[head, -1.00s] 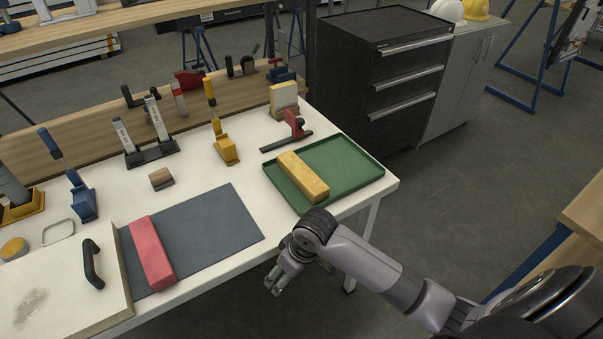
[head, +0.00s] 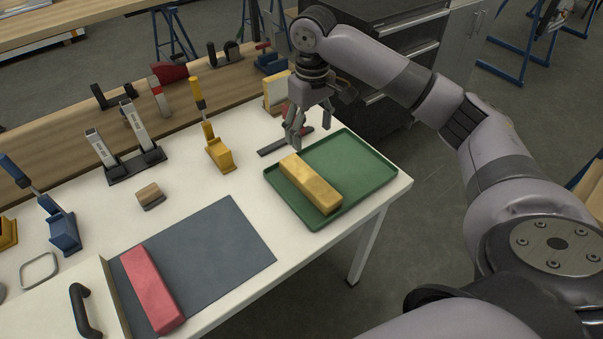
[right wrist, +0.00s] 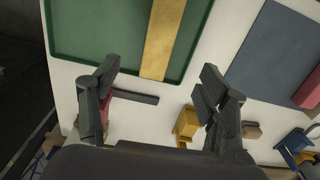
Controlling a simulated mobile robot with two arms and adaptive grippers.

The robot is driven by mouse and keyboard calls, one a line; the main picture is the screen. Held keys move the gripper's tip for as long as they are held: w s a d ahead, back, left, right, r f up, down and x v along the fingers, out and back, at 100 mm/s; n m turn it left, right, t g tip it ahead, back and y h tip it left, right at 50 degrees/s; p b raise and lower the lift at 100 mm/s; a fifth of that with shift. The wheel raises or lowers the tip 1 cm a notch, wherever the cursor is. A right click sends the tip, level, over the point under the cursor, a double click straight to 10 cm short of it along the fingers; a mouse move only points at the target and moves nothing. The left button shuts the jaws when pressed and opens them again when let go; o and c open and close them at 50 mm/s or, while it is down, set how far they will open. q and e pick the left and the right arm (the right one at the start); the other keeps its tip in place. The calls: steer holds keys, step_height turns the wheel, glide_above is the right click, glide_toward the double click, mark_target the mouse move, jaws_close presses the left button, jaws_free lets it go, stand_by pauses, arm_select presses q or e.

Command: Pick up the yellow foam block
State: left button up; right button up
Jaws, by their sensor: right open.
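The yellow foam block (head: 311,184) lies in the green tray (head: 368,190), along its left part. In the right wrist view the block (right wrist: 163,38) shows beyond the fingertips, in the green tray (right wrist: 98,28). My right gripper (head: 295,137) is above the table, just behind the far end of the block, pointing down. In the right wrist view its fingers (right wrist: 160,80) are spread wide with nothing between them. The gripper is apart from the block. My left gripper is not in view.
A red block (head: 152,289) lies on the dark grey mat (head: 215,245) to the left. A yellow clamp (head: 219,155), a small wooden block (head: 150,196) and other tools stand along the back.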

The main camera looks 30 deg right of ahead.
glide_above(309, 178)
steer(key=f+p, duration=0.1)
steer(key=f, duration=1)
steer(key=shift+d+f, duration=0.1)
steer(key=shift+d, duration=0.1)
steer(key=shift+f, duration=0.5)
step_height(309, 178, down, 4)
steer(key=shift+a+r+p, duration=0.15)
steer(key=shift+p, duration=0.25)
steer(key=shift+f, duration=0.45)
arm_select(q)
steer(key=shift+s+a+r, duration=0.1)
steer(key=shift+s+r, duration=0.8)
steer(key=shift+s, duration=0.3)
